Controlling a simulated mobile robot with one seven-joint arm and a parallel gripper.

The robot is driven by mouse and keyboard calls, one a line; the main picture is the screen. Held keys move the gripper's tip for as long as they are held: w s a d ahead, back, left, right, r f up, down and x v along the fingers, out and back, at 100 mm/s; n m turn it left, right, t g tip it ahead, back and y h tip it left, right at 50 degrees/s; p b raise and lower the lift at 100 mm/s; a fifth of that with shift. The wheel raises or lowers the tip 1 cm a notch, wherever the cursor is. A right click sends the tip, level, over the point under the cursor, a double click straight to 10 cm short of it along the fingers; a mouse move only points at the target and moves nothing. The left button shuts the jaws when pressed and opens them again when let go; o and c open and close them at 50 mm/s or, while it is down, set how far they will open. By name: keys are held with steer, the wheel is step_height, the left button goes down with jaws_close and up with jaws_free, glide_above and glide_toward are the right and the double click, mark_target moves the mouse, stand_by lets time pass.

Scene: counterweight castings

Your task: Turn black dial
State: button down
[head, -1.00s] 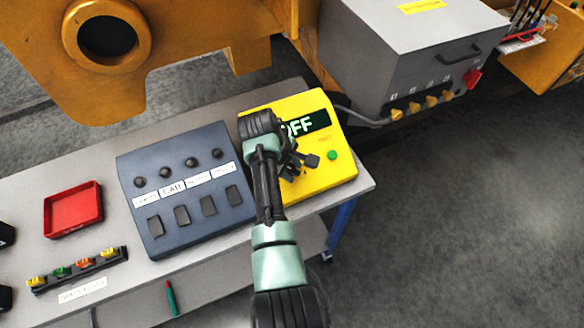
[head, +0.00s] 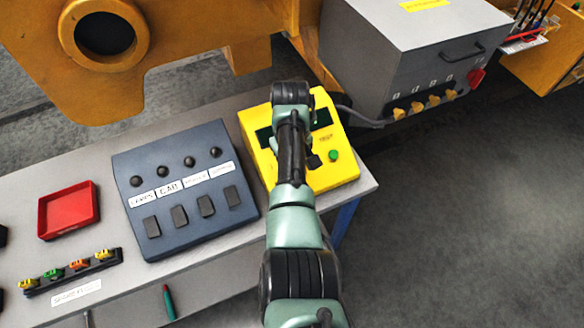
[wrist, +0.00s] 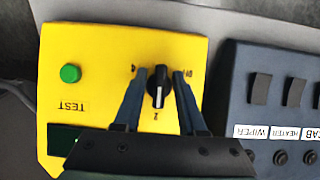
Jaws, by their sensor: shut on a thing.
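The black dial (wrist: 158,88) is on the yellow test box (head: 345,172), which stands at the right end of the bench. In the wrist view, my gripper (wrist: 160,85) has one finger on each side of the dial and is shut on it. The dial's white line runs nearly straight up and down in that view, near a small mark below it. Other small marks sit to its upper left and upper right. In the head view, my arm hides the dial and part of the box's dark display, so I cannot read it.
A green button (head: 333,155) labelled TEST is on the same box. A blue-grey switch panel (head: 184,195) stands close on the left. A red tray (head: 68,210) and a rack of coloured parts (head: 72,272) lie further left. A grey cabinet (head: 410,50) stands behind.

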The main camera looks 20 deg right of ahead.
stand_by(0.4)
steer(key=c, duration=0.8)
jaws_free()
steer(key=shift+c, duration=0.2)
step_height(320, 180, up, 13)
steer(key=b, duration=0.1)
